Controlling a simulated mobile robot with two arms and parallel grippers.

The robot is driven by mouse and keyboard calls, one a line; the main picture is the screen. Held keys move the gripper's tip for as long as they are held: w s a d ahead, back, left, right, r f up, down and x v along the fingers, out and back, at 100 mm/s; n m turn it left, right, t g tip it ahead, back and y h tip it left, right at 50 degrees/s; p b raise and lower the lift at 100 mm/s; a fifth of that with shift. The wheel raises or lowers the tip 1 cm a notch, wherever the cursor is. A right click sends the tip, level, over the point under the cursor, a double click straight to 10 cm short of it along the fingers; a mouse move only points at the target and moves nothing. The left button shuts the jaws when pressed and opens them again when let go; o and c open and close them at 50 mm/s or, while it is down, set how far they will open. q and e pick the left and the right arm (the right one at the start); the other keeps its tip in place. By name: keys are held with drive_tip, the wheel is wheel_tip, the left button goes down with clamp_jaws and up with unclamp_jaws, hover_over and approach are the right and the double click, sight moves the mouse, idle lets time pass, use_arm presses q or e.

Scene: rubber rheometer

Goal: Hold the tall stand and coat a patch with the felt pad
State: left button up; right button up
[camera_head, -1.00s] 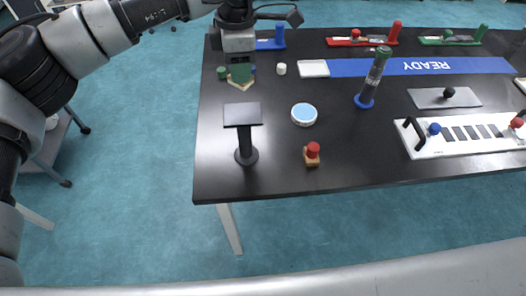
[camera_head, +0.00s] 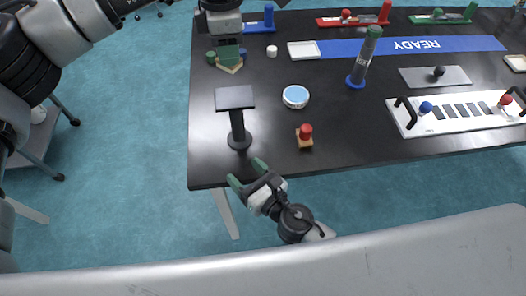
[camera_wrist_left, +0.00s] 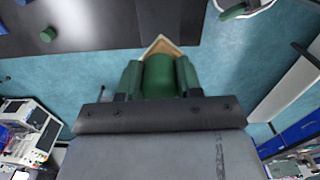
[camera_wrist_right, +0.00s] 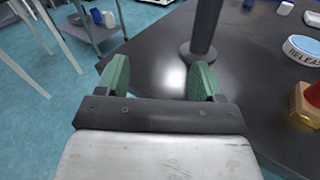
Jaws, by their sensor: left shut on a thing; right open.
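The tall stand (camera_head: 238,120) is black, with a flat square top, a post and a round base, upright near the table's front left. My right gripper (camera_head: 247,174) is open and empty at the front edge, just short of the stand; in the right wrist view its post (camera_wrist_right: 205,25) is beyond the fingers. My left gripper (camera_head: 228,50) is shut on a green-knobbed block (camera_wrist_left: 159,72) with a tan base, at the far left. I cannot tell whether it touches the table. A red-knobbed block (camera_head: 305,137) with a tan base stands right of the stand. Which block carries felt is unclear.
A round blue-and-white dish (camera_head: 295,97), marked RELEASE, lies between the stand and a green-topped cylinder (camera_head: 364,60) on a blue base. A white tray (camera_head: 304,51) and small white piece (camera_head: 272,51) are behind. A white slotted panel (camera_head: 455,115) is at right.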

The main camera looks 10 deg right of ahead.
drive_tip(key=t+h, duration=0.1)
approach(241, 126)
drive_tip(key=shift+a+f, duration=0.2)
drive_tip(key=shift+f, duration=0.05)
drive_tip(key=shift+w+r, duration=0.1)
drive_tip(key=shift+w, duration=0.15)
drive_tip(key=x, duration=1.1)
drive_tip(key=shift+w, duration=0.25)
drive_tip(key=c, duration=1.1)
